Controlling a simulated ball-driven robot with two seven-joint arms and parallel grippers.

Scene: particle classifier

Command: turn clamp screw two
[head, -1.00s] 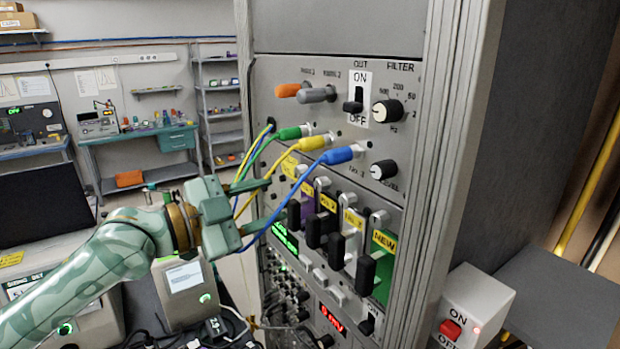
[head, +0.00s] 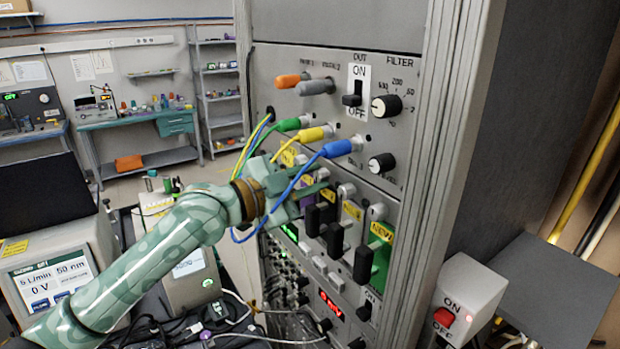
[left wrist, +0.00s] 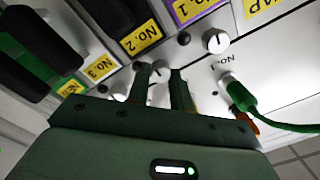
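My left gripper (head: 316,180) is at the row of clamps on the rack panel, its two fingers pointing at the panel. In the left wrist view, the left gripper (left wrist: 160,70) is open, with a gap between its dark green fingers. A small silver clamp screw (left wrist: 158,73), beside the yellow No. 2 label (left wrist: 141,39), shows in that gap. I cannot tell whether the fingers touch it. The screw beside No. 1 (left wrist: 217,41) is apart to the right. Another screw (left wrist: 121,91) is to the left, near the No. 3 label (left wrist: 100,68). My right gripper is not in view.
Green, yellow and blue plugs (head: 338,148) with cables stand out just above the gripper, and the cables hang around it. Black clamp handles (head: 363,265) stick out below. Filter knobs (head: 386,105) are at the upper right. A red-switch box (head: 470,298) is at the lower right.

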